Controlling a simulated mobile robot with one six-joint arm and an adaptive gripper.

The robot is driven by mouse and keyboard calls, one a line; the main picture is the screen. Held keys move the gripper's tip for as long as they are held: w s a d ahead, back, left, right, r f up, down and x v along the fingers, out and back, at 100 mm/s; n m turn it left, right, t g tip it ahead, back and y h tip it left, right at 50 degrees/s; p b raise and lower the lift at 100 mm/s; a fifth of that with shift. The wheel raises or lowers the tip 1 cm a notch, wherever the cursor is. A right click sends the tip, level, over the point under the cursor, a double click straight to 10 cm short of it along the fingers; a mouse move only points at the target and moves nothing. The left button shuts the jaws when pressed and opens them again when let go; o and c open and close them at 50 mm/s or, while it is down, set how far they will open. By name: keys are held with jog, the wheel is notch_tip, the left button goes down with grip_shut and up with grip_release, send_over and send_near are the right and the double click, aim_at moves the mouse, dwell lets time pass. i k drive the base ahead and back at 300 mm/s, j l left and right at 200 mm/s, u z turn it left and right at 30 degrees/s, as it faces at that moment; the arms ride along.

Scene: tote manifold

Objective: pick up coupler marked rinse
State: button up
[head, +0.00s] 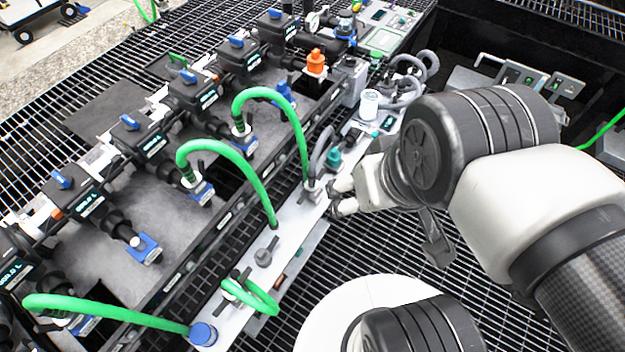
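No marking reading "rinse" is legible, so I cannot tell which coupler it is. Several couplers stand along a white strip (222,318): a blue one (203,334) at the near end, a grey one (264,257) with no hose, and a teal one (333,160). A grey fitting (315,190) with hoses stands between the last two. My gripper (340,197) is low over the right edge of the strip, beside that fitting. Its fingertips are small and partly merge with the fitting, so contact and opening are unclear.
Green hoses (300,137) arch from the black valve row (145,142) to the strip. An orange-capped part (316,62) stands at the back. A white canister (369,103) and grey hoses (408,92) lie beyond my gripper. Open black grating (320,285) is right of the strip.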

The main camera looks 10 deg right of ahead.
aim_at(311, 186)
jog(key=i+l+u, duration=0.2)
jog(key=u, duration=0.2)
jog(key=i+l+u, duration=0.3)
jog(key=u, duration=0.15)
